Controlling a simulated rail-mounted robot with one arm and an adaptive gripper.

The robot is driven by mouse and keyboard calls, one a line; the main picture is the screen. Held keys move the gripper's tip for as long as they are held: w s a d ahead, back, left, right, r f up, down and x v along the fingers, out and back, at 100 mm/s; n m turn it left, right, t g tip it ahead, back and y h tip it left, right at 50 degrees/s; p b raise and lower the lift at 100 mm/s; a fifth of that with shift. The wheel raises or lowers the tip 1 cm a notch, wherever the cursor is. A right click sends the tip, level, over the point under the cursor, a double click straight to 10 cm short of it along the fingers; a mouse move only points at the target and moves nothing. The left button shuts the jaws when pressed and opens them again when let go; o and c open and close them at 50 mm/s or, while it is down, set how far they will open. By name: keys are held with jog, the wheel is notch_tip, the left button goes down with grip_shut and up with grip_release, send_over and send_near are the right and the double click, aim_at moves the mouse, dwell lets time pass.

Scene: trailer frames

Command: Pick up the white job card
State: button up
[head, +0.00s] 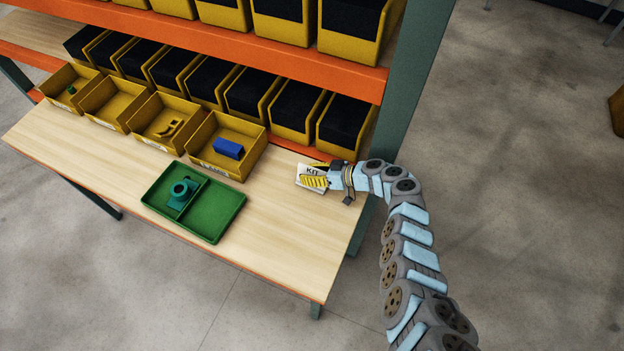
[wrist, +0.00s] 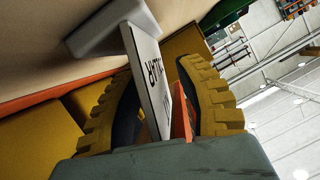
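The white job card (head: 306,171) with dark print is at the right end of the wooden table. In the wrist view the card (wrist: 148,72) rises from a grey block-like holder (wrist: 103,25). My gripper (head: 318,174) reaches in from the right at the card. In the wrist view the yellow ribbed fingers of my gripper (wrist: 160,72) stand on either side of the card. An orange gap shows between the card and the right finger; the left finger is close to the card, and I cannot tell if it touches. The fingers hide part of the card.
A green divided tray (head: 225,213) with a teal part (head: 181,192) lies mid-table. Open yellow bins line the back; one holds a blue block (head: 229,148). An orange shelf beam (head: 330,79) and a green post (head: 412,75) stand behind the card. The front right table is bare.

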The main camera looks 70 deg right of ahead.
jog(key=shift+w+f, duration=0.1)
grip_shut()
dwell(0.4)
jog(key=shift+r, duration=0.2)
